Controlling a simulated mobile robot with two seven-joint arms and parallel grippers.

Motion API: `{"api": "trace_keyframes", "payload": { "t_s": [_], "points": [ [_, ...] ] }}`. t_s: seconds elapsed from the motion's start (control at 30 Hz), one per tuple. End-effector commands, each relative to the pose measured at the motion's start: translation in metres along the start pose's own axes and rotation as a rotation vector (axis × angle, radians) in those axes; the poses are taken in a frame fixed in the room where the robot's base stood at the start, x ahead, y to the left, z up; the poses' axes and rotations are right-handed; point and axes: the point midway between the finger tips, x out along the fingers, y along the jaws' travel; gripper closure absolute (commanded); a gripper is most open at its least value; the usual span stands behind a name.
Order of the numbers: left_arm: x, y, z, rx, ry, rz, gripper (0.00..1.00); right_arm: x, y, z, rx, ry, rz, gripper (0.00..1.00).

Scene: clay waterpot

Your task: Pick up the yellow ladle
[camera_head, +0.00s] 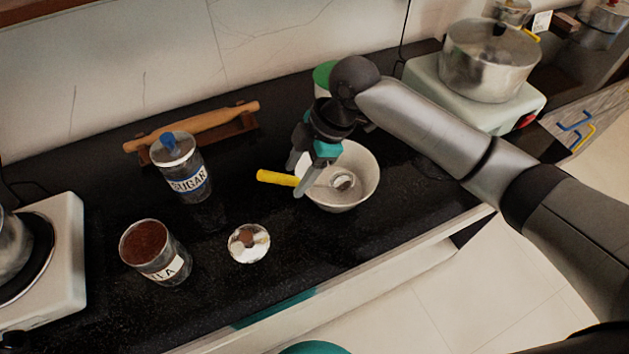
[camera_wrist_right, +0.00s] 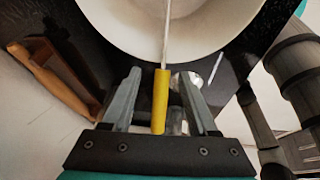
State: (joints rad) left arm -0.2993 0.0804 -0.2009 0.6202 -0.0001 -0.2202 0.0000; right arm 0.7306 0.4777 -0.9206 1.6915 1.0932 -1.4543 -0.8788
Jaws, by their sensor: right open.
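The yellow ladle (camera_head: 277,178) rests in a white bowl (camera_head: 365,192), its yellow handle sticking out over the left rim and its metal head inside. My right gripper (camera_head: 297,176) is open at the bowl's left rim, with its fingers around the handle. In the right wrist view the yellow handle of the ladle (camera_wrist_right: 160,105) lies between the two open fingers of my right gripper (camera_wrist_right: 161,82), with a gap on each side. The bowl (camera_wrist_right: 120,25) fills the top of that view. My left gripper is not in view.
A rolling pin (camera_head: 195,125) on a wooden rack is behind. A steel pot (camera_head: 488,62) sits on a white stove at the back right.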

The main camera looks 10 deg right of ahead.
Motion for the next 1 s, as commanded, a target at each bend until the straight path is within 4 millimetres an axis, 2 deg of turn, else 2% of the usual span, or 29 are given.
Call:
{"api": "trace_keyframes", "payload": {
  "t_s": [0.13, 0.4, 0.63, 1.0],
  "points": [
    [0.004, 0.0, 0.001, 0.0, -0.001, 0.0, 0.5, 0.013, -0.002, -0.001, 0.0, 0.001, -0.003, 0.41],
    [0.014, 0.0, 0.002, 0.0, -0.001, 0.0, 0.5, 0.05, -0.003, -0.003, 0.0, 0.0, -0.001, 0.41],
    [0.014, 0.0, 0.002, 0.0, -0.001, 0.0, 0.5, 0.051, -0.003, -0.003, 0.0, -0.001, 0.0, 0.41],
    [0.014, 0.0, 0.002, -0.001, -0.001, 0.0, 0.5, 0.051, -0.003, -0.003, 0.0, 0.0, 0.0, 0.81]
  ]
}}
